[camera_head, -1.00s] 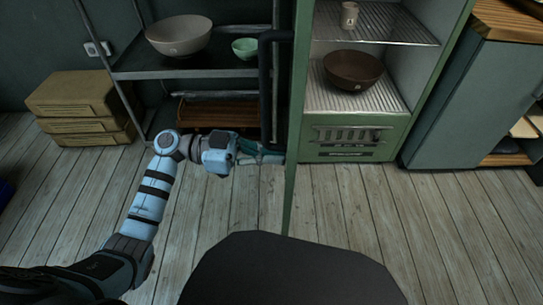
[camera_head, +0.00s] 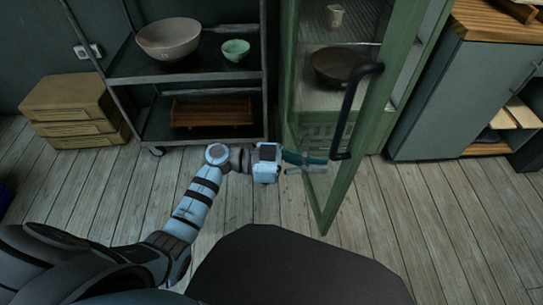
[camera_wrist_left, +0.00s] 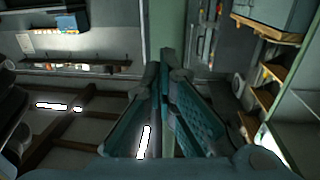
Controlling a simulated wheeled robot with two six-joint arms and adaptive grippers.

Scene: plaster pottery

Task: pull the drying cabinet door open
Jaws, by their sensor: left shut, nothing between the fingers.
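The drying cabinet door (camera_head: 345,190) has a green frame and a glass pane and stands partly open, angled out from the cabinet (camera_head: 432,45). Its dark upright bar handle (camera_head: 351,110) is on the near face. My left gripper (camera_head: 325,162) is shut and empty, its tips close to the handle's lower end; I cannot tell whether they touch. In the left wrist view the teal fingers (camera_wrist_left: 163,70) meet at their tips in front of a green upright strip. Through the glass, a brown bowl (camera_head: 336,66) and a small cup (camera_head: 335,17) show on shelves. My right gripper is not in view.
A dark metal rack (camera_head: 190,70) with a grey bowl (camera_head: 168,37), a green bowl (camera_head: 235,49) and a wooden tray (camera_head: 212,112) stands left of the cabinet. Stacked boxes (camera_head: 75,108) stand further left. A grey-green cupboard (camera_head: 440,100) is at right. Wooden floor is clear in front.

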